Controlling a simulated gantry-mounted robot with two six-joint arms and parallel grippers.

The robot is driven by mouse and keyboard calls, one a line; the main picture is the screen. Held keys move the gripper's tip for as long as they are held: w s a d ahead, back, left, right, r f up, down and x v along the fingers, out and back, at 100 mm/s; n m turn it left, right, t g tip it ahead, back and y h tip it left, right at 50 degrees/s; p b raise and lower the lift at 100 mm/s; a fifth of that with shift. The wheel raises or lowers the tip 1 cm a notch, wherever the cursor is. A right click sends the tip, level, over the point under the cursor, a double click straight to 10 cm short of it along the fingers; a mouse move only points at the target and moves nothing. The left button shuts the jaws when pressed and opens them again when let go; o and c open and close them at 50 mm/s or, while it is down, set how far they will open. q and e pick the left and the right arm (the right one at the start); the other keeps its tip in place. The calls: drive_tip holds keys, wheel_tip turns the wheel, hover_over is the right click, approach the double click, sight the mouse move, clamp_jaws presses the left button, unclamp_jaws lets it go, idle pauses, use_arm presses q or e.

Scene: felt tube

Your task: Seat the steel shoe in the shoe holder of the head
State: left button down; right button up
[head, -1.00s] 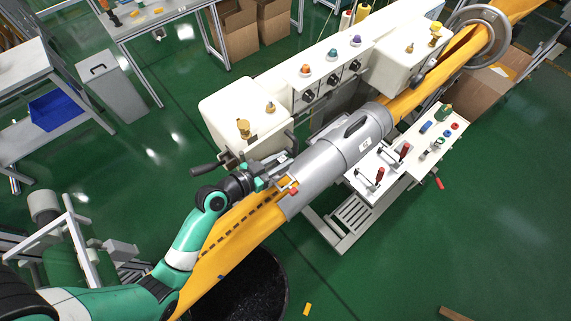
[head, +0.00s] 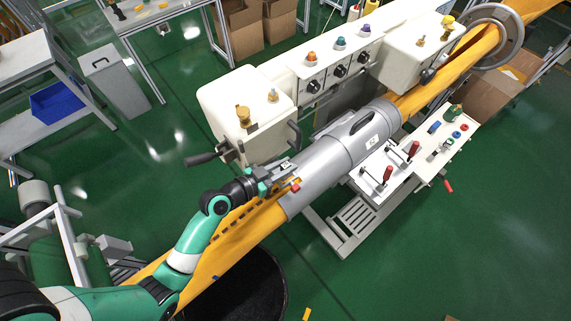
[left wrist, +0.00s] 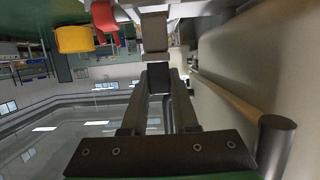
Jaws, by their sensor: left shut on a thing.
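My left gripper (head: 278,177) is at the near end of the grey cylindrical head (head: 318,165), beside the cream machine housing. In the left wrist view, the two dark fingers of my left gripper (left wrist: 158,82) are closed on a small dark piece between their tips. This is probably the steel shoe (left wrist: 158,76); its full shape is hidden by the fingers. A grey metal block (left wrist: 154,33) lies just beyond the fingertips. I cannot tell which part is the shoe holder, or whether the shoe touches it. My right gripper is not in view.
Orange felt (head: 240,240) runs below my left arm and through the head. A cream housing (head: 245,105) with a dark side handle (head: 203,158) stands close behind the gripper. A control panel with red levers (head: 387,175) is to the right. A black round bin (head: 250,290) stands below.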

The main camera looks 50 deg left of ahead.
use_arm(q)
drive_tip(key=shift+f+b, duration=1.3)
drive_tip(key=shift+f, duration=0.3)
drive_tip(key=shift+f+b, duration=0.2)
drive_tip(key=shift+b, duration=0.1)
drive_tip(key=c, duration=0.6)
unclamp_jaws()
drive_tip(key=v, duration=1.1)
drive_tip(key=shift+s, duration=0.25)
drive_tip(key=shift+r, duration=0.1)
